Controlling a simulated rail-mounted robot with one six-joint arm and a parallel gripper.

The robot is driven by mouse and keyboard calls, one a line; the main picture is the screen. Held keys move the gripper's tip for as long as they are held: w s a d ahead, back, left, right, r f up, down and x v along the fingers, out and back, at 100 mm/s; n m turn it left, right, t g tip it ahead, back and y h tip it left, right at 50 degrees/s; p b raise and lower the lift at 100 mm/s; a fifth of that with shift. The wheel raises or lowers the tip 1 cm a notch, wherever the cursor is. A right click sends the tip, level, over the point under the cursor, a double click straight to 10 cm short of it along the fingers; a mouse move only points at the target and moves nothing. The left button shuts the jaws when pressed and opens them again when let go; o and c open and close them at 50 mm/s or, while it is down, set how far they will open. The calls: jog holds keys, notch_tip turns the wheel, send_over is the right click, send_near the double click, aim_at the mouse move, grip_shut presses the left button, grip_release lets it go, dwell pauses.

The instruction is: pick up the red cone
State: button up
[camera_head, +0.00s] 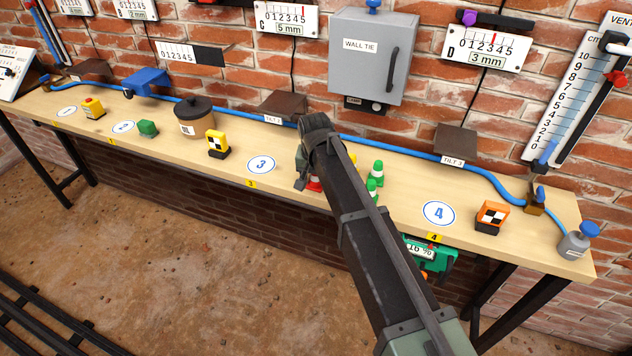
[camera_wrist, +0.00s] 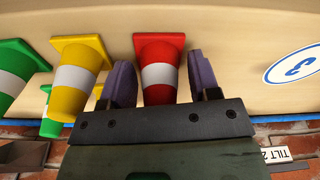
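The red cone (camera_wrist: 160,84), with a white band, is in the middle of the wrist view. My gripper (camera_wrist: 163,72) is open, with one purple finger on each side of the cone. A narrow gap shows between the cone and each finger, and the cone's tip is hidden behind the gripper body. In the head view, a small part of the red cone (camera_head: 314,185) shows on the bench beside my arm, which covers the rest. My gripper is down at bench level there, mostly hidden by the arm.
A yellow cone (camera_wrist: 77,80) stands just left of the left finger in the wrist view, with green cones (camera_wrist: 14,72) beyond it. The bench (camera_head: 330,185) bears a round "3" marker (camera_head: 261,165). The brick wall and grey wall box (camera_head: 370,60) stand behind.

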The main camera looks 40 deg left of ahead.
jog(key=c, duration=0.7)
jog(key=shift+c, duration=0.2)
notch_tip(320, 180, up, 20)
jog(key=p, duration=2)
